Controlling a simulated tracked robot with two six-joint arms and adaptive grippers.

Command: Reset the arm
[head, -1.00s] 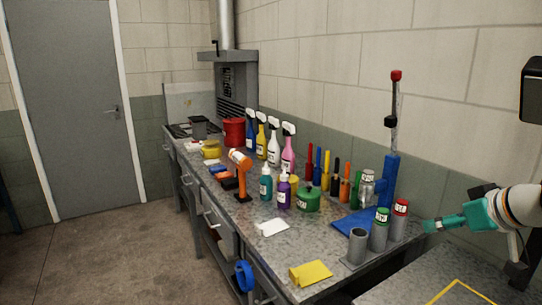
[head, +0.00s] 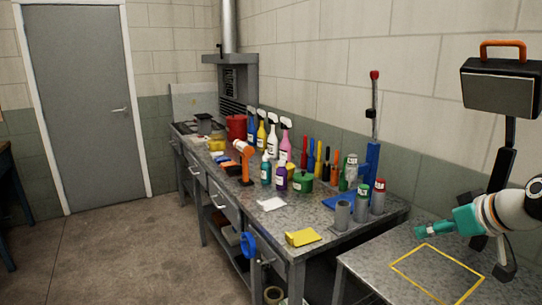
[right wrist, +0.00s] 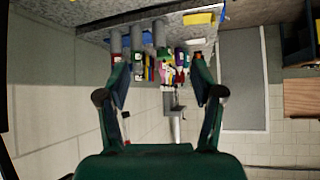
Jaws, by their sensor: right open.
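My right arm comes in from the right edge of the head view. Its teal gripper (head: 422,233) points left, above the near metal table with the yellow outlined square. In the right wrist view my right gripper (right wrist: 160,62) has its two dark fingers spread wide with nothing between them. The wrist picture appears upside down and shows the workbench with its bottles and cans beyond the fingers. My left gripper is in neither view.
The floor at left is clear.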

